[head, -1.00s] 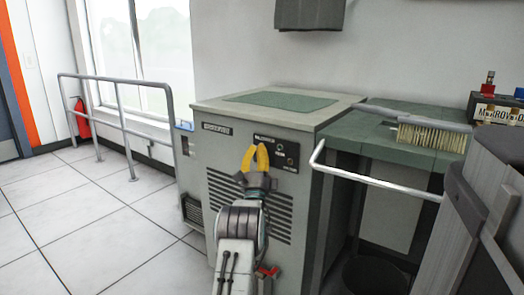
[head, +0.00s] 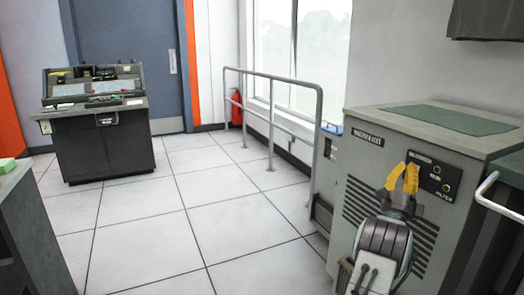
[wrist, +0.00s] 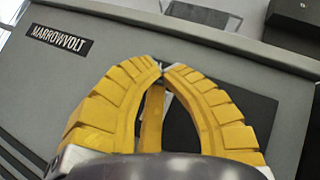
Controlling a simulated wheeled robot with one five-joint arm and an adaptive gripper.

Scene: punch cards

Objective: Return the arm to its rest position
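My gripper (head: 405,168) has yellow ribbed fingers and is raised in front of the grey machine cabinet (head: 392,138) at the right of the head view. The cabinet's MARROWVOLT label (wrist: 60,41) shows at the upper left of that view. My arm comes up from the lower right of the head view, and its lower part is out of frame.
A metal railing (head: 270,125) stands left of the cabinet by the window. A dark console (head: 100,140) stands at the left back before a blue door (head: 130,40). A desk edge (head: 15,190) is at the near left. The tiled floor (head: 160,235) between is clear.

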